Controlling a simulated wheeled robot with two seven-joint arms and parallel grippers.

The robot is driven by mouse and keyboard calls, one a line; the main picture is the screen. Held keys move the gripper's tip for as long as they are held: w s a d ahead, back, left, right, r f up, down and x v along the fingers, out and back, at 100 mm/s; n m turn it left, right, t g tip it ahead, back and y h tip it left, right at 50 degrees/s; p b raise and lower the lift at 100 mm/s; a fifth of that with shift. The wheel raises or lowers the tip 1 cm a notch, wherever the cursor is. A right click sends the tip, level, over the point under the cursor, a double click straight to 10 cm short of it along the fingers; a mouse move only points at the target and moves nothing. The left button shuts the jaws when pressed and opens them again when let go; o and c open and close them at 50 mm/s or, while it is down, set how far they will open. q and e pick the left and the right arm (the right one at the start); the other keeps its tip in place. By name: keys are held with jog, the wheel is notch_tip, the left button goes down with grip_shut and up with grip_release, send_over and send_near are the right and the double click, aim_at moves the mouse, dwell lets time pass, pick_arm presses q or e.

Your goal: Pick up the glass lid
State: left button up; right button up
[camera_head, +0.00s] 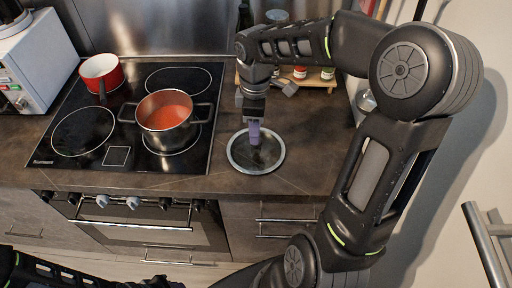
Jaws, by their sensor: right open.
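The glass lid (272,160) is a round, dark see-through disc with a pale rim. It lies flat on the brown counter to the right of the cooktop. My right gripper (254,140) points down over the lid's middle, with its purple-grey fingers around the spot where a knob would be. The fingers hide that spot, so I cannot tell whether they touch the lid. The right gripper is open. My left arm (60,275) shows only along the bottom left edge, and its fingers are out of the picture.
A pot of red sauce (166,110) and a small red pan (100,72) stand on the black cooktop (60,150). A wooden rack (312,78) with jars is behind the lid. A white microwave (35,60) stands at left. The counter right of the lid is clear.

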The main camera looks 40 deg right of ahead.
jog(key=shift+d+f+p, duration=0.1)
jog(key=shift+f+p, duration=0.5)
jog(key=shift+f, duration=2.05)
grip_shut()
